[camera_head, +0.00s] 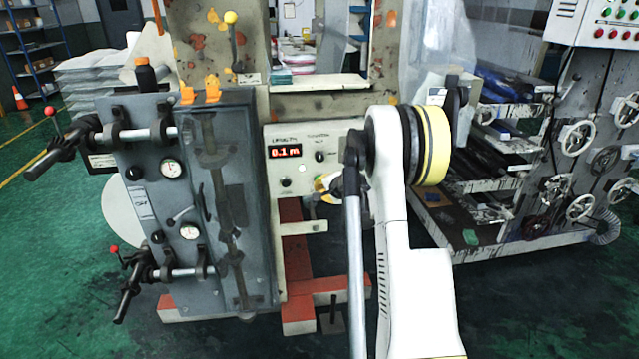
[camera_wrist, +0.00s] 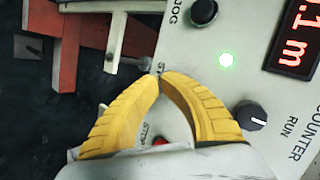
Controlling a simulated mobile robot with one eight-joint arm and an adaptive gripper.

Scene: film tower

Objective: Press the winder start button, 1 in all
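The winder's pale control panel (camera_head: 270,200) faces me in the head view. In the wrist view a small round green light or button (camera_wrist: 227,60) glows on the panel (camera_wrist: 180,55); it shows pale in the head view (camera_head: 302,168). I cannot read a start label beside it. A red button (camera_wrist: 160,142) is partly hidden behind my fingers. My gripper (camera_wrist: 160,77) has its yellow fingertips together with nothing between them. The tips are left of and below the green light in the wrist view, apart from it. In the head view my gripper (camera_head: 325,187) is partly hidden by my arm.
A display (camera_head: 285,152) reads 0.1 m. A black jog knob (camera_wrist: 203,12) and a counter knob (camera_wrist: 251,116) stick out near the green light. A grey unit with gauges and handles (camera_head: 150,205) stands left of the panel. A rack with handwheels (camera_head: 575,138) stands at the right.

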